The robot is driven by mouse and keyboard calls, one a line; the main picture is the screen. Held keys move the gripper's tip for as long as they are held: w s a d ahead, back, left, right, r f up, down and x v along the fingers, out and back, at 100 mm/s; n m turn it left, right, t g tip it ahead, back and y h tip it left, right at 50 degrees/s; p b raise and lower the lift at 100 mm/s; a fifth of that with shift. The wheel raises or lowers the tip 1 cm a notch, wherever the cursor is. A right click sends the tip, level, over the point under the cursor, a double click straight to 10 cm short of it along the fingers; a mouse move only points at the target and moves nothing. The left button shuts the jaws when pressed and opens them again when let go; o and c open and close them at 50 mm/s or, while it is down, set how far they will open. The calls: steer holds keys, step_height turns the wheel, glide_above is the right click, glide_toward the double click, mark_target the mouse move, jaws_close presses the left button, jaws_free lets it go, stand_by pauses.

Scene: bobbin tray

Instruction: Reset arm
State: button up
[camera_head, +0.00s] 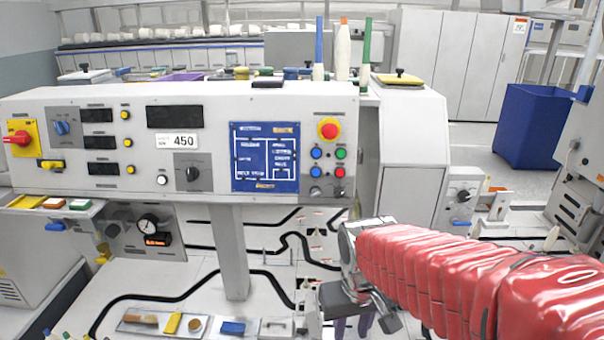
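My arm (440,262), in a red wrinkled cover, reaches in from the lower right toward the middle of the picture. Its grey end with my gripper (352,298) is low in the picture, to the right of the grey post under the control panel. Grey finger-like parts point down there, and a dark purple piece (350,326) shows below or between them. I cannot tell whether the fingers touch it or how far apart they are.
A wide control panel (260,106) with a red stop button (328,128) stands ahead, on a grey post (232,250). Upright bobbins (342,52) stand behind it. A shallow tray (160,324) with small tools lies low in front. A blue bin (532,125) stands at the right.

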steer(key=s+d+r+m+t, duration=0.2)
steer(key=s+d+r+t, duration=0.2)
steer(key=s+d+r, duration=0.2)
step_height(320, 180, up, 3)
steer(key=s, duration=0.2)
steer(key=shift+s+f, duration=0.2)
steer(key=shift+s, duration=0.1)
steer(key=shift+s, duration=0.1)
stand_by(0.5)
